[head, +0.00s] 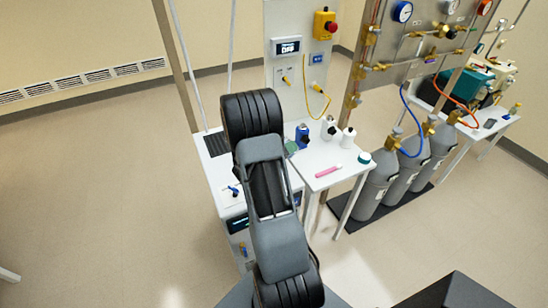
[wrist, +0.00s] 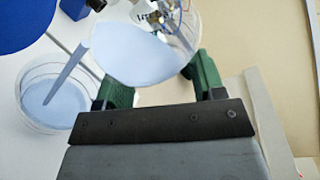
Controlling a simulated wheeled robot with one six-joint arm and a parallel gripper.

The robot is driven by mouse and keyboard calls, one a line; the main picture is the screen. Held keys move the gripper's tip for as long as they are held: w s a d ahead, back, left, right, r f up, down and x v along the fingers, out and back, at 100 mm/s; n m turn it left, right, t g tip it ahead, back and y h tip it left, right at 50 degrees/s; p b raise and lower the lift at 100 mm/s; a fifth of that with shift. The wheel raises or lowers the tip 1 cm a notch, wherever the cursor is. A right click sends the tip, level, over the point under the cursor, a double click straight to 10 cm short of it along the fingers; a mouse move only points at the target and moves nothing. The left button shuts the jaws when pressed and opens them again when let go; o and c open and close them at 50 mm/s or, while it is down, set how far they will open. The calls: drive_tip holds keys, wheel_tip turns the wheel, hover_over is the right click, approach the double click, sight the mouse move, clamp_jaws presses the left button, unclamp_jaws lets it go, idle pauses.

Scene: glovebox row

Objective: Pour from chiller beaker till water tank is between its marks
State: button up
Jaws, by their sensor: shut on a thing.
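In the wrist view my gripper (wrist: 158,82), with green fingers, is shut on a clear beaker (wrist: 146,52) holding pale blue water. The beaker is tilted toward the left. A pale blue stream (wrist: 76,62) runs down from its lip side into the water tank (wrist: 24,72), a clear round vessel at the left. The tank has pale blue water in its bottom and thin dark lines around its wall. I cannot tell exactly where the level stands against these marks. In the head view my arm hides the gripper, beaker and tank.
A dark blue rounded thing (wrist: 22,22) is close to the tank in the wrist view. In the head view a white bench (head: 327,158) carries bottles and a pink item (head: 328,171). Grey gas cylinders (head: 376,188) stand right of it. Floor at left is clear.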

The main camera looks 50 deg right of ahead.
drive_tip(key=shift+f+n, duration=0.2)
drive_tip(key=shift+n, duration=0.3)
idle(1.3)
drive_tip(key=shift+r+n+h, duration=0.5)
drive_tip(key=shift+n+h, duration=0.1)
drive_tip(key=shift+n, duration=0.1)
idle(2.3)
drive_tip(key=shift+f+n+g+p, duration=0.2)
drive_tip(key=shift+n+g+p, duration=0.1)
drive_tip(key=shift+n, duration=0.2)
idle(1.2)
